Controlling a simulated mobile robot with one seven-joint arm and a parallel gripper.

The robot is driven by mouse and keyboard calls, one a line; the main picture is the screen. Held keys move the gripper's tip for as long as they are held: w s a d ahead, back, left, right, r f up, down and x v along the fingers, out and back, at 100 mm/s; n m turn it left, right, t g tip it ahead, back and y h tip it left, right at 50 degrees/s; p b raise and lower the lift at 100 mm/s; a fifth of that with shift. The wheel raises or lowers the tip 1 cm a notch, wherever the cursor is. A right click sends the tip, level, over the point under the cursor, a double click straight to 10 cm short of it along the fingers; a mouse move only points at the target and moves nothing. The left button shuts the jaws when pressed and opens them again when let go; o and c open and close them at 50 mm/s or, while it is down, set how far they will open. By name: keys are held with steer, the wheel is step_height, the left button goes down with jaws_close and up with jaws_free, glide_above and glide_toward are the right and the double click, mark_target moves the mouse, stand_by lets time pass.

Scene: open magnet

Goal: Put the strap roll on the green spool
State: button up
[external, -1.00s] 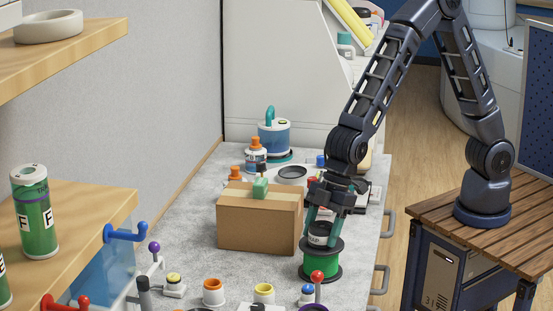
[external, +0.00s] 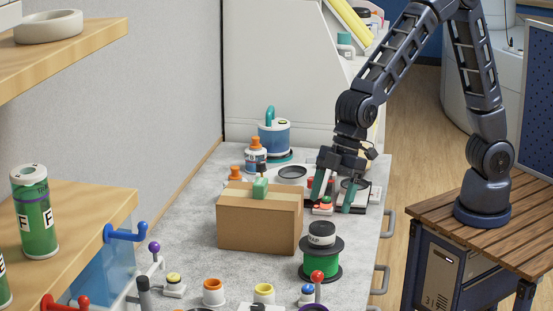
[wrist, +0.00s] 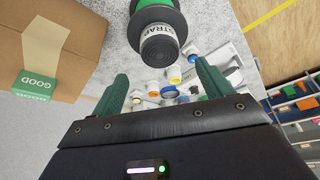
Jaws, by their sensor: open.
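The strap roll (external: 321,233), a small white and dark roll with dark lettering, sits on top of the green spool (external: 320,264), which stands upright on the grey counter. In the wrist view the strap roll (wrist: 160,45) shows its label and its dark end, with the green spool (wrist: 152,4) partly cut off at the top edge. My gripper (external: 334,201) is open and empty, above and behind the spool, apart from the roll. Its green fingers (wrist: 162,92) are spread wide in the wrist view.
A cardboard box (external: 260,222) with a green item on top stands just left of the spool. Several small coloured pieces line the counter's front, including an orange-rimmed cup (external: 213,292). A blue and white canister (external: 274,137) stands at the back. Wooden shelves (external: 75,215) are at left.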

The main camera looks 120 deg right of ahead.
steer(key=s+r+h, duration=0.1)
steer(key=s+r, duration=0.9)
steer(key=s, duration=0.3)
steer(key=s+d+r+m, duration=0.1)
steer(key=s, duration=1.3)
steer(key=s+d+r+m, duration=0.1)
steer(key=s+d, duration=0.1)
steer(key=s, duration=1.2)
steer(key=shift+s+d, duration=0.2)
steer(key=shift+d, duration=0.1)
steer(key=shift+r, duration=0.1)
